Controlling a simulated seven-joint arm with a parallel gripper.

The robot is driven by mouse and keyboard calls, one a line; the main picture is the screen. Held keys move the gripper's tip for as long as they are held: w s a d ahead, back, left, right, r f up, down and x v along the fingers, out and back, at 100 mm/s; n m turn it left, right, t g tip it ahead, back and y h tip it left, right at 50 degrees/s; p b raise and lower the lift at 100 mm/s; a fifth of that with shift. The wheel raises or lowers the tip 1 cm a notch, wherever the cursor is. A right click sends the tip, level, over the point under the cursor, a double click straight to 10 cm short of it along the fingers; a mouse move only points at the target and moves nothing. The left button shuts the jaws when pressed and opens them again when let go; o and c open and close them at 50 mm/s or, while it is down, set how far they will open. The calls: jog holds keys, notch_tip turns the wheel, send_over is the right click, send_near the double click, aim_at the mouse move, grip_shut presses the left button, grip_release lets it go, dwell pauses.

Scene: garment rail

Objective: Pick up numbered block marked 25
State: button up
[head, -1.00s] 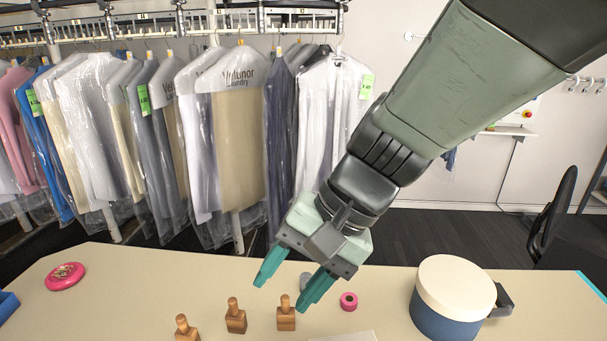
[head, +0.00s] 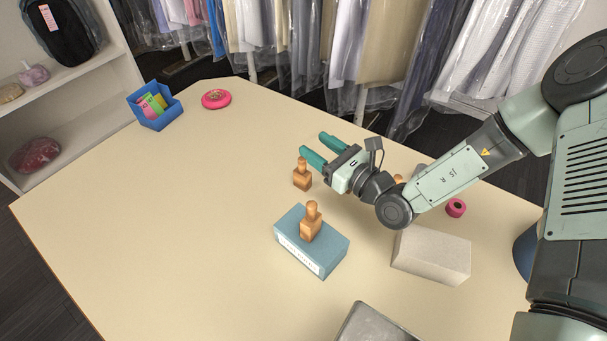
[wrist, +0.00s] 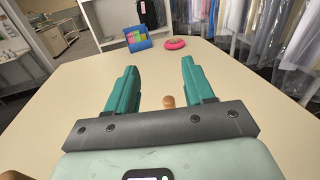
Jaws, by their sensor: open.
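Several small coloured blocks (head: 152,104), pink, green and yellow, sit in a blue bin (head: 163,123) at the far left of the table in the head view. They carry dark marks too small to read, so I cannot tell which is 25. The bin also shows at top centre in the wrist view (wrist: 138,44), with the blocks (wrist: 137,38) inside. My gripper (head: 312,143) is open and empty, well to the right of the bin, with its teal fingers pointing left toward it. In the wrist view my gripper (wrist: 158,66) has nothing between its fingers.
A wooden stamp (head: 302,176) stands close by my gripper; another (head: 311,224) stands on a blue box (head: 330,250). A pale block (head: 432,256) and pink ring (head: 456,208) lie right. A pink disc (head: 216,99) lies beside the bin. The left table is clear.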

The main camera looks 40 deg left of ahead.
aim_at(305, 163)
jog(key=f, duration=0.2)
jog(key=a+f, duration=0.1)
jog(key=f, duration=0.5)
jog(key=shift+w+a+f, duration=0.2)
jog(key=shift+a, duration=0.2)
jog(key=shift+w+a, duration=0.2)
jog(key=shift+a, duration=0.75)
jog(key=shift+w+a, duration=0.2)
jog(key=shift+a, duration=0.75)
jog(key=shift+w+a, duration=0.2)
jog(key=shift+a, duration=0.75)
jog(key=shift+c, duration=0.5)
grip_shut()
